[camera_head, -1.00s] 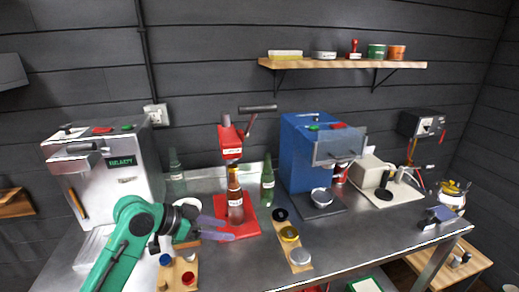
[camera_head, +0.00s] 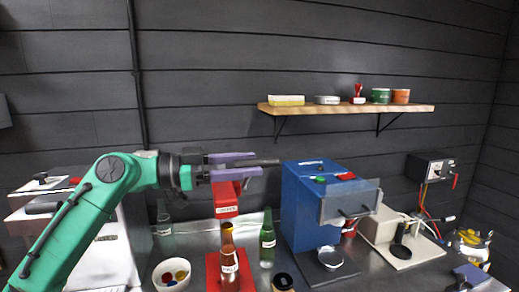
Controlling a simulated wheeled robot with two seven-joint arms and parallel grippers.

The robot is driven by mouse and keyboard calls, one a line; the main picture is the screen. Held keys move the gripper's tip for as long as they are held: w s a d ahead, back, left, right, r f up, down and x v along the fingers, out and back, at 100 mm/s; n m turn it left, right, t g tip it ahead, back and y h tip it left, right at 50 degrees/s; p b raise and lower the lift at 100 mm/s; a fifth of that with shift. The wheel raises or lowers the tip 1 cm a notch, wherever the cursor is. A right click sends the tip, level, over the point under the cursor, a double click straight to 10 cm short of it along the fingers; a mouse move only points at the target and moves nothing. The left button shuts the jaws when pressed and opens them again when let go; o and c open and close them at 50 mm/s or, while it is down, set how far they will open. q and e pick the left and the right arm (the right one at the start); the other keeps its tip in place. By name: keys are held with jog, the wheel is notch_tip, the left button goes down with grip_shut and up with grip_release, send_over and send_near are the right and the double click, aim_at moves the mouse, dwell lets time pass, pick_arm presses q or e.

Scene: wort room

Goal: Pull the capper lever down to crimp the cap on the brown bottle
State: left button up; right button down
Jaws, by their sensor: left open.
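The red bottle capper stands on the steel bench, with its red head (camera_head: 227,203) above the brown bottle (camera_head: 228,258), which is upright on the red base (camera_head: 212,268). The capper's dark lever handle (camera_head: 268,162) is up and roughly level, its right end sticking out past my fingers. My left gripper (camera_head: 248,165) is open, its purple fingers one above the other at the handle's height. The handle shows between the fingertips; I cannot tell whether they touch it. The fingers hide the rest of the lever. My right gripper is not in view.
A green bottle (camera_head: 267,241) stands just right of the capper. A blue machine (camera_head: 300,215) stands further right. A white bowl of caps (camera_head: 158,283) is at the front left. A wall shelf (camera_head: 345,108) hangs above.

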aim_at(254, 163)
pick_arm(q)
jog(key=x, duration=0.3)
jog(key=shift+s+r+p, duration=0.15)
jog(key=shift+s+p, duration=0.05)
jog(key=shift+p, duration=0.2)
jog(key=shift+w, duration=0.1)
grip_shut()
jog(key=shift+f, duration=0.2)
dwell(0.7)
